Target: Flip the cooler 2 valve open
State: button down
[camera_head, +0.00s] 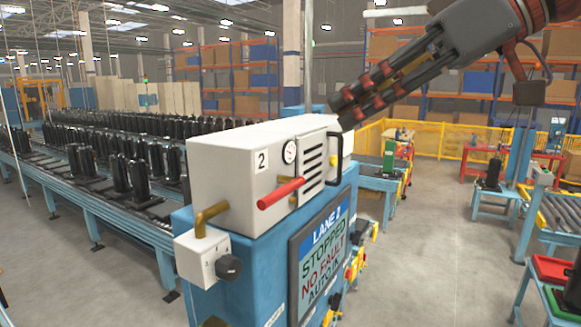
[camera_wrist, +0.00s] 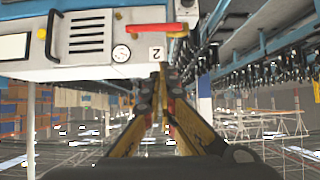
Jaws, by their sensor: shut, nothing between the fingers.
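The cooler 2 unit is a white box (camera_head: 225,165) with a "2" label (camera_head: 262,160). Its red valve lever (camera_head: 281,192) runs roughly level along the front face, below the label and gauge. In the wrist view, which is upside down, the lever (camera_wrist: 158,29) shows near the top, beyond the fingertips. My gripper (camera_head: 345,112) is shut and empty, over the box's right end in the head view, clear of the lever. Its fingers (camera_wrist: 160,72) meet near the label in the wrist view. The lever's pivot is not clear.
A round gauge (camera_head: 289,152), vent slots and a black handle (camera_head: 335,165) are on the box. A brass pipe (camera_head: 205,222) leads to a small white box with a black knob (camera_head: 230,267). A lane 2 display (camera_head: 320,245) is below. Open floor lies right.

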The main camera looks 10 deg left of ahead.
jog(key=p, duration=0.1)
send_over(283, 191)
jog(key=s+d, duration=0.1)
jog(key=d, duration=0.1)
notch_tip(283, 191, down, 5)
jog(key=f, duration=0.2)
jog(key=a+f, duration=0.1)
jog(key=f, duration=0.1)
jog(key=shift+w+f, duration=0.2)
jog(key=shift+f, duration=0.05)
jog(key=shift+s+f, duration=0.1)
jog(key=shift+s+f+t+b, duration=0.1)
jog(key=shift+t+b, duration=0.2)
jog(key=shift+b, duration=0.25)
